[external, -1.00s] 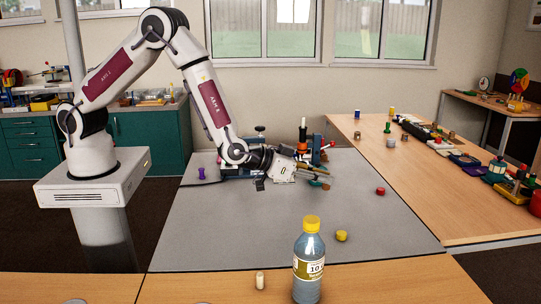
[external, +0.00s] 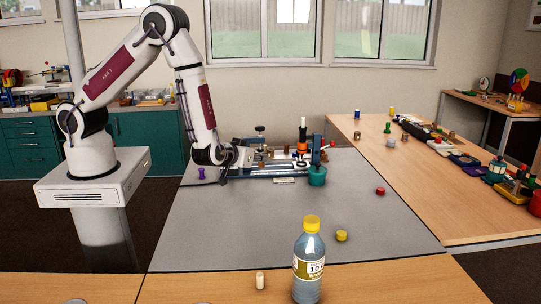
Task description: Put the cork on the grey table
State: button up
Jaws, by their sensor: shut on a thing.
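My gripper (external: 250,158) is at the table's far left, low in front of the blue-grey apparatus. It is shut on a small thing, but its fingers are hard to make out. A small brown patch (external: 261,155) shows by the fingertips; I cannot tell for sure whether it is the cork. A small pale cylinder (external: 260,281) stands upright on the wooden bench at the front, left of the bottle.
On the grey table are a purple piece (external: 201,173), a teal pot (external: 317,175), a red piece (external: 380,190) and a yellow piece (external: 341,235). A yellow-capped bottle (external: 308,265) stands at the front. The wooden table (external: 440,200) at right holds many small things.

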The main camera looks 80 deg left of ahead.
jog(key=shift+s+a+r, duration=0.25)
jog(key=shift+s+a, duration=0.2)
jog(key=shift+f, duration=0.15)
jog(key=shift+f, duration=2.8)
jog(key=shift+f, duration=2.1)
jog(key=shift+f, duration=0.1)
jog(key=o, duration=0.7)
jog(key=shift+c, duration=0.2)
